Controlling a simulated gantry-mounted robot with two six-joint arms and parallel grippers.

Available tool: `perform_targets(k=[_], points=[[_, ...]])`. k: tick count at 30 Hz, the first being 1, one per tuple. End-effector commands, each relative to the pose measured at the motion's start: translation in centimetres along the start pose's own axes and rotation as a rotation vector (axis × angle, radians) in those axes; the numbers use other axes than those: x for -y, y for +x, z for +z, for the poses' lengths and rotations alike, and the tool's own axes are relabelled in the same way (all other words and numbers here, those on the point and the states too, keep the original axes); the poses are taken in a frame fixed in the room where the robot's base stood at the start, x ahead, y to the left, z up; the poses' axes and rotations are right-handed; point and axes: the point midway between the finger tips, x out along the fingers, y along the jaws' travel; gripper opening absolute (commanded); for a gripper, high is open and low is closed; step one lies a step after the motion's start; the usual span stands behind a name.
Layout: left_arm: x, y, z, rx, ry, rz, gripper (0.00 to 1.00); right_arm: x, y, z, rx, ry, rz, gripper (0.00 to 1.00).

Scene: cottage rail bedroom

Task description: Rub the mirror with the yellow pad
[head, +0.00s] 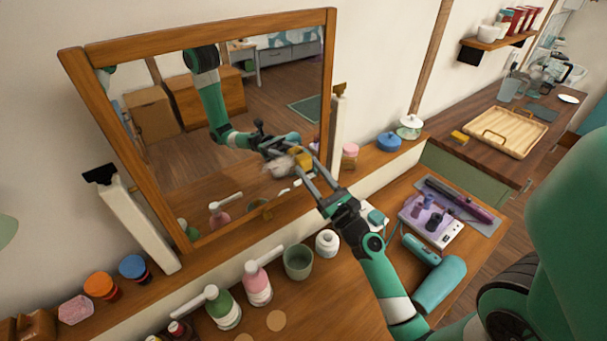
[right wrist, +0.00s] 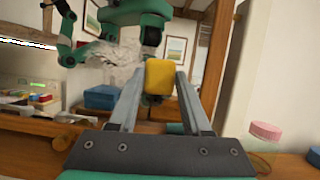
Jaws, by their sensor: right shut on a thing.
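The mirror (head: 268,105) stands tilted in a wooden frame on the dresser ledge, and its glass reflects the room and my right arm. My right gripper (head: 296,164) is shut on the yellow pad (head: 301,158) in front of the lower right part of the glass. The pad also shows between the fingertips in the right wrist view (right wrist: 160,76). A whitish smear (head: 281,167) shows on the glass beside the pad, and it appears left of the pad in the wrist view (right wrist: 112,62). I cannot tell whether the pad touches the glass. My left gripper is out of view.
A pink bottle (head: 257,284), a green bottle (head: 221,307), a green cup (head: 298,262) and a white jar (head: 327,242) stand below the mirror. A teal hair dryer (head: 440,284) lies right of my forearm. A wooden tray (head: 507,133) is on the far counter.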

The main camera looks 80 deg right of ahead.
Motion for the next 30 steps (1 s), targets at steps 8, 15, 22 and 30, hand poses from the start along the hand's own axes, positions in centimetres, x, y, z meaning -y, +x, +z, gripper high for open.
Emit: perform_targets(k=[8, 15, 22, 30], points=[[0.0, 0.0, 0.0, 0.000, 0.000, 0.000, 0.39, 0.1, 0.3, -0.1, 0.000, 0.000, 0.001, 0.04], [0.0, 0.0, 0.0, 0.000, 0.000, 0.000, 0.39, -1.8, 0.2, 0.0, 0.000, 0.002, 0.008, 0.04], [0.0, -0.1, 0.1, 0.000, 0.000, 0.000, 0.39, -3.7, 0.2, 0.1, 0.000, 0.001, 0.005, 0.04], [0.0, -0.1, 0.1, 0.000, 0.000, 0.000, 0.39, -4.4, 0.2, 0.2, 0.000, 0.001, 0.004, 0.04]])
